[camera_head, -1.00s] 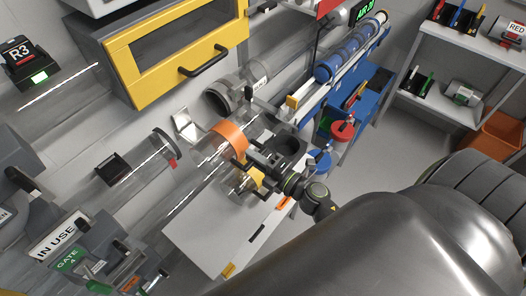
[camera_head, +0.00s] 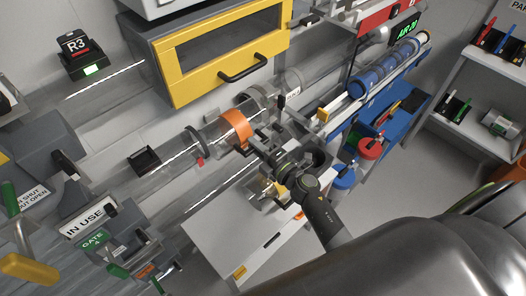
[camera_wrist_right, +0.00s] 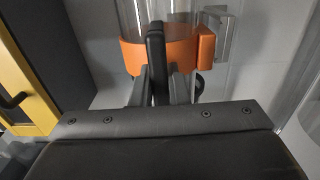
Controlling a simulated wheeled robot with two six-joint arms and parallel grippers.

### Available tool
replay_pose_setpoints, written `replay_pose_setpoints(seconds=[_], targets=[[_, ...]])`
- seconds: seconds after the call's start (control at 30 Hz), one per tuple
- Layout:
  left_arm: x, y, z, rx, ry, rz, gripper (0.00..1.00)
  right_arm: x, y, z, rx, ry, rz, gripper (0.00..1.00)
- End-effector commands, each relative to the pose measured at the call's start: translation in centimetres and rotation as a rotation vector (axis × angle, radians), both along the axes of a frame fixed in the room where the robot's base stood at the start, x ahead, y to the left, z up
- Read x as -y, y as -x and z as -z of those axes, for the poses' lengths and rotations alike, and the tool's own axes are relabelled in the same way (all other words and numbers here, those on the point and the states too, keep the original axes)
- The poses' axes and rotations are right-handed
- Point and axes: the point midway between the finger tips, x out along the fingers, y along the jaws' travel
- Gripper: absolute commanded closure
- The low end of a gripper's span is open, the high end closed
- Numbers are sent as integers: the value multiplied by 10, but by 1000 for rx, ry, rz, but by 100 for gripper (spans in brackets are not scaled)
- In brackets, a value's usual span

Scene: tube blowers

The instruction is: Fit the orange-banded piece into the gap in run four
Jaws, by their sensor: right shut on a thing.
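The orange-banded piece (camera_head: 236,130) is a clear tube with a wide orange band. My right gripper (camera_head: 256,145) is shut on the band. The wrist view shows the band (camera_wrist_right: 185,55) close up, with dark fingers (camera_wrist_right: 157,62) against it and clear tube above. In the head view the piece lies roughly in line with a clear tube run (camera_head: 170,155), between its dark-ringed left end (camera_head: 197,143) with a red mark and the clear tube (camera_head: 250,102) on the right. Whether the ends touch or are seated cannot be told. My left gripper is not in view.
A yellow-framed cabinet (camera_head: 163,62) with a black handle overhangs the run. A white table (camera_head: 215,232) stands below the piece. A blue bench (camera_head: 400,108) and shelves (camera_head: 452,138) stand right. IN USE (camera_head: 88,219) and gate 4 fittings (camera_head: 96,240) are lower left.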

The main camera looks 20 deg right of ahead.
Motion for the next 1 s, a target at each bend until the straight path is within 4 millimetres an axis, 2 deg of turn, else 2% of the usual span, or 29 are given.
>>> replay_pose_setpoints(seconds=[0.57,0.7,1.0], targets=[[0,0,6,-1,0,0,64,-20,-55,-1,4,0,-1,100],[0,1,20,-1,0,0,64,-20,-55,15,2,-1,-1,100],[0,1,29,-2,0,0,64,-20,-55,24,3,-1,-1,100]])
